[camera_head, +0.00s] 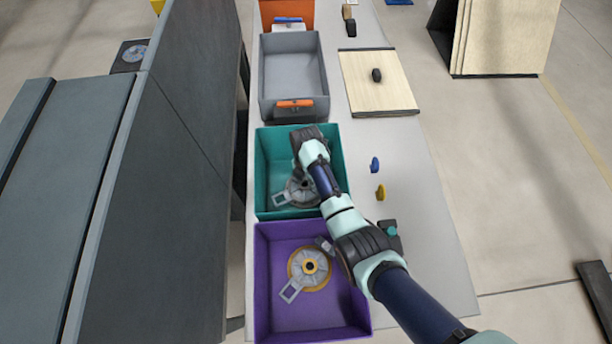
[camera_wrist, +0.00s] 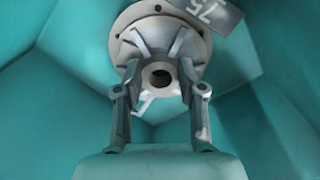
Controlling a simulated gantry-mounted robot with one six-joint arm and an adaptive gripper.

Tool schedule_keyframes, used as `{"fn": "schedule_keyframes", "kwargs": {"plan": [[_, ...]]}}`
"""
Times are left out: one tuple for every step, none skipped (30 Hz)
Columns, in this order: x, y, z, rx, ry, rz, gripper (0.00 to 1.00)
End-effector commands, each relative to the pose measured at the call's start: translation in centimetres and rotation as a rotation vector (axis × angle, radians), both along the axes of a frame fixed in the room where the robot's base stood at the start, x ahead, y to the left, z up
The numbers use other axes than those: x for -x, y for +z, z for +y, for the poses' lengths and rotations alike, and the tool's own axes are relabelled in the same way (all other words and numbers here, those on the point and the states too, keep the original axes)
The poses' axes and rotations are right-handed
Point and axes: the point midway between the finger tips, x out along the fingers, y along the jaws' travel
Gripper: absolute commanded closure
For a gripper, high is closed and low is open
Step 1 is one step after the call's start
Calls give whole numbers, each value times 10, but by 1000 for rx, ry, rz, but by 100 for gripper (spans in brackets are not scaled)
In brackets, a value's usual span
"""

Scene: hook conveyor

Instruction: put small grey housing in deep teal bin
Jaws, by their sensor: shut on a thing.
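The small grey housing (camera_head: 301,192) is inside the deep teal bin (camera_head: 263,165). It is a round ribbed flange with a central hub and a flat tab. In the wrist view the housing (camera_wrist: 130,20) shows its hub hole, and a grey plate marked 75 (camera_wrist: 212,14) sticks out at its rim. My gripper (camera_head: 299,178) reaches down into the teal bin. In the wrist view my gripper (camera_wrist: 160,88) has its two fingers on opposite sides of the hub, shut on the housing. I cannot tell whether the housing touches the bin floor.
A purple bin (camera_head: 262,300) in front holds another housing with a yellow ring (camera_head: 309,266). A grey bin (camera_head: 266,85) with an orange item (camera_head: 295,104) stands behind. A wooden board (camera_head: 385,92) and small blue and yellow pieces lie right. A dark panel (camera_head: 185,150) stands left.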

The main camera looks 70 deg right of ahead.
Motion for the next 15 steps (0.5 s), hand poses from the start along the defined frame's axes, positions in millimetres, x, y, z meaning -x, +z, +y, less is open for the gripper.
{"fn": "schedule_keyframes", "kwargs": {"plan": [[0, 1, 0, 1, 0, -1, 100], [0, 0, 0, 1, 0, -1, 100], [0, -2, 0, 1, 0, -1, 100], [0, -3, 0, 1, 0, -1, 100], [0, -4, 0, 1, 0, -1, 100], [0, -3, 0, 0, 0, 0, 54], [0, -3, 0, 0, 0, 0, 49], [0, -3, 0, 0, 0, 0, 44], [0, -3, 0, 0, 0, 0, 38], [0, -3, 0, 0, 0, 0, 36], [0, -3, 0, 0, 0, 0, 36], [0, -3, 0, 0, 0, 0, 36], [0, -3, 0, 0, 0, 0, 36], [0, -3, 0, 0, 0, 0, 36], [0, -3, 0, 0, 0, 0, 36]]}}
